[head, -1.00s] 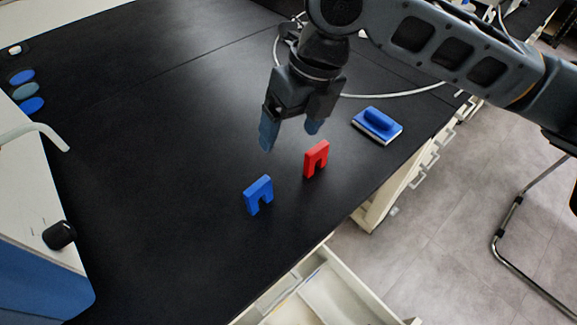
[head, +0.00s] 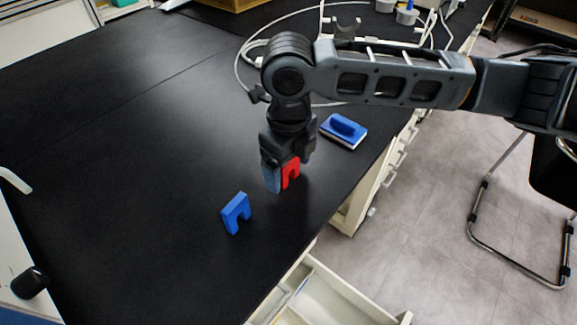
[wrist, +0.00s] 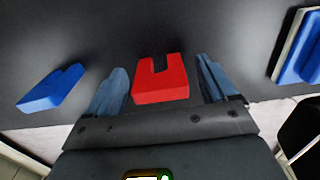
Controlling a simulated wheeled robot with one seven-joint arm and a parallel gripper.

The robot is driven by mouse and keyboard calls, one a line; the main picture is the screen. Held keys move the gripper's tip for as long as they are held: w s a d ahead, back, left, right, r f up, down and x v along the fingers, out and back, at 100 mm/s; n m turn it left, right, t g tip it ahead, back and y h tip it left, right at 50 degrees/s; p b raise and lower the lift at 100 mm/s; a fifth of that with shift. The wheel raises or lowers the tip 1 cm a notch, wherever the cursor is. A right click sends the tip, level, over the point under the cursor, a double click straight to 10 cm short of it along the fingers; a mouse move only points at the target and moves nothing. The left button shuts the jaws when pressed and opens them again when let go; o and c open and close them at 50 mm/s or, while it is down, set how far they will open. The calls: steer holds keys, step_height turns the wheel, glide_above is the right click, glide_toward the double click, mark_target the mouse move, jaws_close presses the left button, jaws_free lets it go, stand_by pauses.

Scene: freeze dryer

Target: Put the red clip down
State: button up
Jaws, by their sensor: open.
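In the wrist view the red clip (wrist: 160,80) sits between the two blue fingers with a gap on each side. My gripper (head: 286,176) points down over it and is open, with its fingers on either side of the clip. My gripper also shows in the wrist view (wrist: 160,88). In the head view the near finger and the palm hide part of the clip.
A blue clip (head: 236,213) stands upright on the bench to the left. A blue-and-white eraser-like block (head: 343,131) lies to the right, near the bench edge. An open drawer (head: 325,292) juts out below the front edge. The bench (head: 130,150) is clear on the left.

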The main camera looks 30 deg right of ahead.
steer(key=shift+f, duration=0.2)
steer(key=shift+c, duration=0.2)
steer(key=c, duration=1.1)
steer(key=shift+c, duration=0.2)
steer(key=shift+r, duration=0.15)
